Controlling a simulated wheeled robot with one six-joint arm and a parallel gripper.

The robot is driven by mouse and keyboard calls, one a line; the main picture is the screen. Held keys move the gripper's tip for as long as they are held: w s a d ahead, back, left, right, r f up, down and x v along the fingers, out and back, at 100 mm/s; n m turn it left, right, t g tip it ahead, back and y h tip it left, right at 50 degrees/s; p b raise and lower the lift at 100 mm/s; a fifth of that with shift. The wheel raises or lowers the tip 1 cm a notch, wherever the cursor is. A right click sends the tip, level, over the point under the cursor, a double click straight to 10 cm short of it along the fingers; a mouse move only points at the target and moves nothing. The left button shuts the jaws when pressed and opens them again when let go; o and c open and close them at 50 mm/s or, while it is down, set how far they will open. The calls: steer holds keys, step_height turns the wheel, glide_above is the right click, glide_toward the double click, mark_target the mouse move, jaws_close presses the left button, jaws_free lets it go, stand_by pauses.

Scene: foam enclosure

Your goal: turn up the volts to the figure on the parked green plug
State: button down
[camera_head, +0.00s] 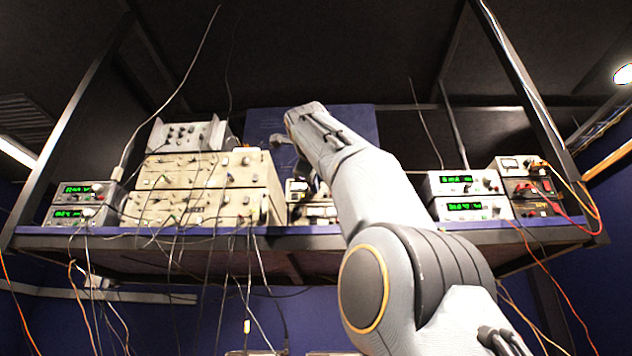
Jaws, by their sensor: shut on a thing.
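My arm reaches up across the middle of the bench, and my gripper (280,140) is partly in view at its far end. Its fingertips and what they hold are hidden by the wrist and too small to make out. Two power supplies with green displays stand at the left, an upper one (80,189) and a lower one (75,215). Two more stand at the right, an upper one (462,183) and a lower one (470,208). Their digits are too blurred to read surely. Small green spots show among the left leads; I cannot tell which is the green plug.
Stacked beige instruments (205,190) with many hanging leads fill the left middle. Analog-meter units (312,213) sit partly behind my arm. More metered units (530,188) with orange and red leads stand at far right. Dark frame posts (528,80) flank the shelf.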

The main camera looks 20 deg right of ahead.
steer(key=shift+m, duration=0.9)
steer(key=shift+f, duration=0.1)
steer(key=c, duration=1.9)
jaws_free()
steer(key=shift+o, duration=0.2)
steer(key=b+v, duration=0.4)
steer(key=v, duration=0.3)
steer(key=shift+s, duration=0.35)
steer(key=shift+a, duration=0.15)
